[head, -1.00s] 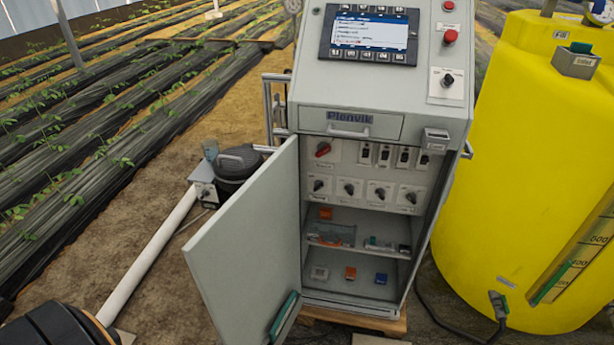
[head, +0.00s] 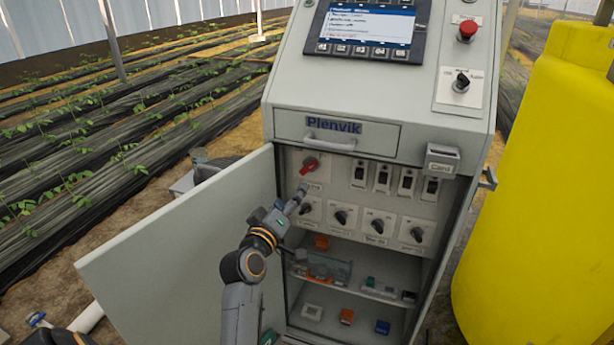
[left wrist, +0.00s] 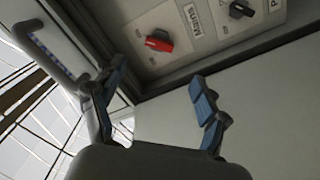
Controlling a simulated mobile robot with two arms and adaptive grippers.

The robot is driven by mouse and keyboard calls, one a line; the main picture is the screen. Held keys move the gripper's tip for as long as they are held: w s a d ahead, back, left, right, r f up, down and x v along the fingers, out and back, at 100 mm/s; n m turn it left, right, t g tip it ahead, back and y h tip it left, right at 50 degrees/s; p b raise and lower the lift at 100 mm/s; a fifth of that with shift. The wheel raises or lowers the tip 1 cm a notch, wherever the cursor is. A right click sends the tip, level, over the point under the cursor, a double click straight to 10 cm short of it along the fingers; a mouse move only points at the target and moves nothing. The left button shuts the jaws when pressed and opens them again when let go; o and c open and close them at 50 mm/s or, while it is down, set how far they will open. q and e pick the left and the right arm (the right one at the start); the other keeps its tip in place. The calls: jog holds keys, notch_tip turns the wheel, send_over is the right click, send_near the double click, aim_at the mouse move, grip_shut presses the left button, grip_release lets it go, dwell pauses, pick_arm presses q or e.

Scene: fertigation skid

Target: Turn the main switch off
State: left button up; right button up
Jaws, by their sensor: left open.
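The main switch (head: 310,166) is a red rotary handle on a pale plate at the upper left inside the open cabinet. In the head view its handle sits at a slant. In the left wrist view the red handle (left wrist: 158,41) shows beside a label reading "Mains". My left gripper (head: 302,190) is just below the switch in the head view, in front of the panel. In the left wrist view both fingers of this gripper (left wrist: 157,74) are spread, with nothing between them and the handle apart from them. My right gripper is not in view.
The cabinet door (head: 185,255) stands open to the left of my arm. A drawer with a handle (head: 330,145) juts above the switch. Several black rotary switches and rockers share the panel. Shelves with small parts lie below. A yellow tank (head: 540,200) stands right.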

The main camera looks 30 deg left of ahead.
aim_at(309, 166)
pick_arm(q)
jog(key=x, duration=1.2)
jog(key=shift+w, duration=0.3)
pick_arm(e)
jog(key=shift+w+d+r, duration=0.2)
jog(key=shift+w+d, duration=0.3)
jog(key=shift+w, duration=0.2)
pick_arm(q)
jog(key=shift+d, duration=0.1)
jog(key=shift+c, duration=0.2)
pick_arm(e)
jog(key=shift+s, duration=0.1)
pick_arm(q)
jog(key=shift+f, duration=0.1)
jog(key=c, duration=1.1)
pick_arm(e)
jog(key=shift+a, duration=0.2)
